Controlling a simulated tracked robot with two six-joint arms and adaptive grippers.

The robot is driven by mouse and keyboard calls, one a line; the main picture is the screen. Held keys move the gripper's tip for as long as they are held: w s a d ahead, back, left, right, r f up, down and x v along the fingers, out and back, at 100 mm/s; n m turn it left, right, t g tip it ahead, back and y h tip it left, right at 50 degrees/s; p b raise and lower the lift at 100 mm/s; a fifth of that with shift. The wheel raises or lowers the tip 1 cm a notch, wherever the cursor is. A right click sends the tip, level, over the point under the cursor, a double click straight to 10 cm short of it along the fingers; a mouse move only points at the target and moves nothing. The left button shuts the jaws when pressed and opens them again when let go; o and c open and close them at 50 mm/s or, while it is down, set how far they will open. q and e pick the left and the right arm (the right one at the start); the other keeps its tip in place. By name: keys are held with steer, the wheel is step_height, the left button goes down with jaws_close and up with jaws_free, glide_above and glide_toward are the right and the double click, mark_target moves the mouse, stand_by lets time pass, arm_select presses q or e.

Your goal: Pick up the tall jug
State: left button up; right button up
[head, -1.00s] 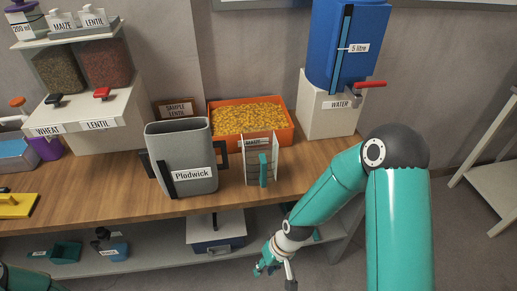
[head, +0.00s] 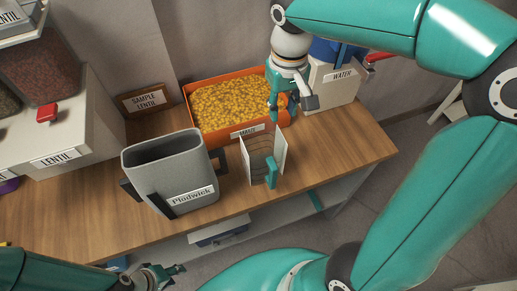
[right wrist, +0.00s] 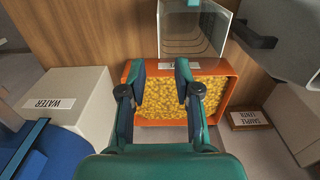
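A clear, open-topped vessel (head: 256,165) with curved lines and a teal upright handle (head: 271,172) stands on the wooden bench; it looks like the tall jug. It also shows at the top of the right wrist view (right wrist: 192,30). A grey tub (head: 172,180) labelled Plodwick stands to its left. My right gripper (head: 282,112) is over the orange maize tray, behind the clear vessel and apart from it. In the right wrist view its fingers (right wrist: 161,75) are spread with nothing between them. My left gripper (head: 168,276) is low, in front of the bench; its finger opening is unclear.
The orange tray (head: 188,96) of yellow maize sits behind the vessel. A white box (head: 330,88) labelled WATER stands right of it. A SAMPLE LENTIL sign (head: 146,100) and a lentil dispenser (head: 75,135) are at left. The bench's right end (head: 350,145) is clear.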

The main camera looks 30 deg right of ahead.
mark_target(282, 137)
steer(key=f, duration=1)
steer(key=shift+s+d+f, duration=0.15)
steer(key=shift+s+f, duration=0.1)
steer(key=shift+f, duration=0.05)
steer(key=shift+w+a+f+p, duration=0.1)
steer(key=shift+f+p, duration=0.1)
steer(key=shift+f, duration=1.1)
steer(key=shift+w+a+f+p, duration=0.1)
steer(key=shift+f+p, duration=0.05)
steer(key=shift+f, duration=1.1)
jaws_close()
